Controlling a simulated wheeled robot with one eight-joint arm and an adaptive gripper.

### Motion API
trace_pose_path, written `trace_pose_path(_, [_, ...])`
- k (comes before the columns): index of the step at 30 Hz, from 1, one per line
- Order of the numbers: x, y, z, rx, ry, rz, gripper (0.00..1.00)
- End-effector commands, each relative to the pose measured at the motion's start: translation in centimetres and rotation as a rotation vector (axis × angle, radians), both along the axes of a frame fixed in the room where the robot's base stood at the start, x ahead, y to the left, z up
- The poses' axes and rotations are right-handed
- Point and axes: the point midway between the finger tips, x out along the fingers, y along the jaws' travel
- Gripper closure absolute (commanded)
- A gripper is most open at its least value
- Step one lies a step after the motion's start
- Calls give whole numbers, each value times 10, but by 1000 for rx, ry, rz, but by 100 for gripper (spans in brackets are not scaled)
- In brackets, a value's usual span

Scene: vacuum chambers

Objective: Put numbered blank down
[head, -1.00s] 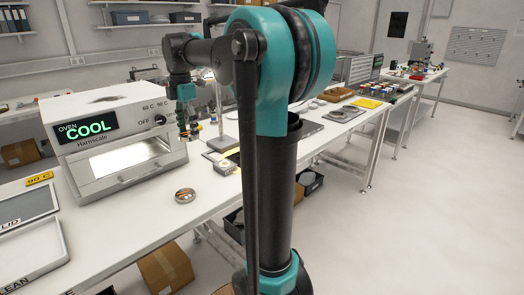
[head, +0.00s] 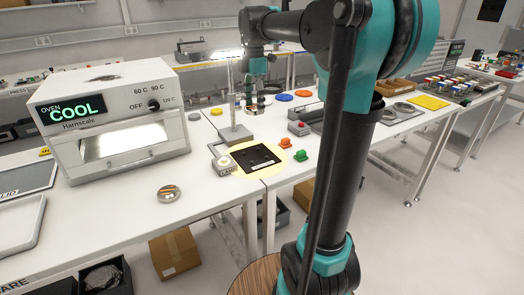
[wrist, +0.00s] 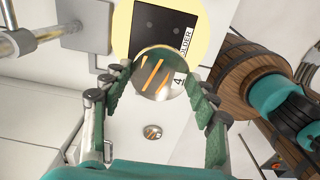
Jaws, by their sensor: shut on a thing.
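My gripper (wrist: 160,92) is shut on a round, shiny metal blank (wrist: 152,72) with orange streaks. A white tag with a 4 (wrist: 179,83) shows at the blank's right edge; I cannot tell if it belongs to the blank. In the head view my gripper (head: 256,104) hangs above the bench, behind the black square holder plate (head: 244,154). The holder also shows beyond the blank in the wrist view (wrist: 158,25). It lies on a pale yellow disc of light. The blank is too small to make out clearly in the head view.
A post stand (head: 235,132) rises behind the holder. Orange (head: 285,143) and green (head: 284,155) blocks sit to its right. The front bench between dish and holder is clear.

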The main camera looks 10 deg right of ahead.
Motion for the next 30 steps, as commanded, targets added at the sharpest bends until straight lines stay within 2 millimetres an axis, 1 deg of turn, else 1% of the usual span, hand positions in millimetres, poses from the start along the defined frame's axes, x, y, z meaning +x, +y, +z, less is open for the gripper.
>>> trace_pose_path(3, [0, 0, -28, 0, 0, 0, 90])
trace_pose_path(12, [0, 0, -98, 0, 0, 0, 90])
trace_pose_path(15, [0, 0, -119, 0, 0, 0, 90])
trace_pose_path(18, [0, 0, -134, 0, 0, 0, 90])
trace_pose_path(25, [0, 0, -151, 0, 0, 0, 90])
trace_pose_path(30, [0, 0, -174, 0, 0, 0, 90])
